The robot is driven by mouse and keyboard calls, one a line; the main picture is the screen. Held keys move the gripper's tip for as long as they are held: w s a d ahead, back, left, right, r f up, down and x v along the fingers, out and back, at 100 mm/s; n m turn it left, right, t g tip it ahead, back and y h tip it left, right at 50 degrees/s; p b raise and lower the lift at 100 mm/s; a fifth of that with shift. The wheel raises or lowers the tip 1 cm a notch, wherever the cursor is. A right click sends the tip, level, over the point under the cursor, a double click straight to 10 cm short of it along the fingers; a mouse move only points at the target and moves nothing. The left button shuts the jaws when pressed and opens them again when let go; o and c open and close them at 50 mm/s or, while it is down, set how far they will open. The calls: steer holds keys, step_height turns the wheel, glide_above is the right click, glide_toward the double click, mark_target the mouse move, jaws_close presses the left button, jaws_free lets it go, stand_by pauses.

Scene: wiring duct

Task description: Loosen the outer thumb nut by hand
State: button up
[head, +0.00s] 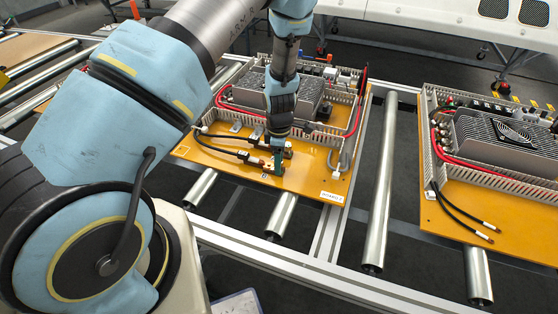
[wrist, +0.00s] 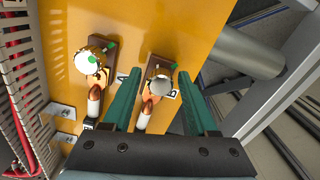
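In the wrist view, two terminals with cable lugs sit on the orange board. The right one, by a label that reads B, carries a thumb nut (wrist: 160,86) with a silvery face. The left one, beside the A label, carries a brass knurled nut (wrist: 90,62) with a green mark. My gripper (wrist: 159,72) has its two green fingers apart, one on each side of the right nut in the picture. A gap shows beside each finger; I cannot tell the depth. In the head view my gripper (head: 277,165) points down at the board's front part and hides much of the terminals.
Black cables (head: 228,138) run to the terminals. A wiring duct (wrist: 28,95) with red wires stands left in the wrist view. A second board (head: 470,215) lies to the right on the roller conveyor (head: 380,210).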

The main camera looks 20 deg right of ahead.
steer(key=shift+f+m+b, duration=0.1)
steer(key=shift+m+b, duration=0.35)
steer(key=shift+m, duration=0.45)
steer(key=m+b, duration=0.1)
steer(key=m, duration=0.3)
steer(key=m+b, duration=0.1)
steer(key=m, duration=0.4)
steer(key=shift+s, duration=0.15)
steer(key=shift+d, duration=0.1)
jaws_close()
steer(key=shift+r, duration=0.2)
steer(key=shift+d, duration=0.15)
